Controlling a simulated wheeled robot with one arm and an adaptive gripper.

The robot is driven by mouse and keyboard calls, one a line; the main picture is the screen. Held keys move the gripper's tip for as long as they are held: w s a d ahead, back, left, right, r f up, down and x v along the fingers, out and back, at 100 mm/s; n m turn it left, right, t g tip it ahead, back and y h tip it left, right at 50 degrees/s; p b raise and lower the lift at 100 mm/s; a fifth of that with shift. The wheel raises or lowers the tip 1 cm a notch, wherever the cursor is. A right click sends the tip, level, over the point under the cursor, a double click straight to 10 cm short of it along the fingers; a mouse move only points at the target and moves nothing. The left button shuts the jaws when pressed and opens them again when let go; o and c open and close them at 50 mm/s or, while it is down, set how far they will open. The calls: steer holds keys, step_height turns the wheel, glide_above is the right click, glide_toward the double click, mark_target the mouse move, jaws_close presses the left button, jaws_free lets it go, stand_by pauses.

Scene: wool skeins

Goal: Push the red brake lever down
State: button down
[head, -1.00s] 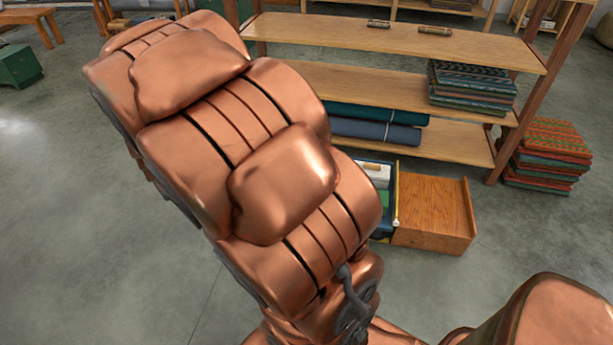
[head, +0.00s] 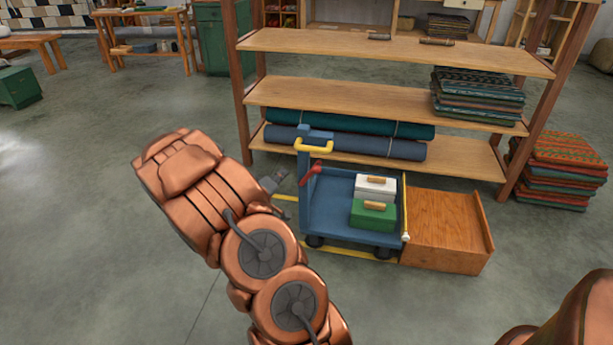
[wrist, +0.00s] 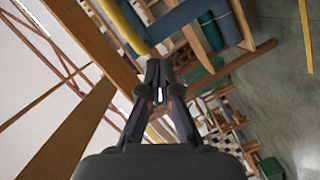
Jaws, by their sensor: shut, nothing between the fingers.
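The red brake lever (head: 311,173) is on the left side of a blue cart (head: 345,235), below the cart's yellow handle (head: 314,148). It slants, with its upper end to the right. My gripper (head: 274,181) is just left of the lever in the head view, apart from it with a small gap. In the wrist view its fingers (wrist: 160,88) are together and hold nothing. I cannot make out the lever in the wrist view.
The cart carries a white box (head: 375,186) and a green box (head: 373,215). A wooden ramp or box (head: 445,230) stands right of it. Shelving (head: 400,95) with rolled textiles is behind. Yellow tape marks the floor around the cart.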

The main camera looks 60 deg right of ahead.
steer(key=shift+s+d, duration=0.1)
steer(key=shift+s, duration=0.05)
steer(key=s+d+f+b, duration=0.1)
steer(key=d+f+b, duration=0.2)
steer(key=d, duration=0.8)
steer(key=shift+s+f+b, duration=0.15)
steer(key=shift+s+b, duration=0.25)
steer(key=shift+b, duration=0.05)
stand_by(0.3)
stand_by(0.3)
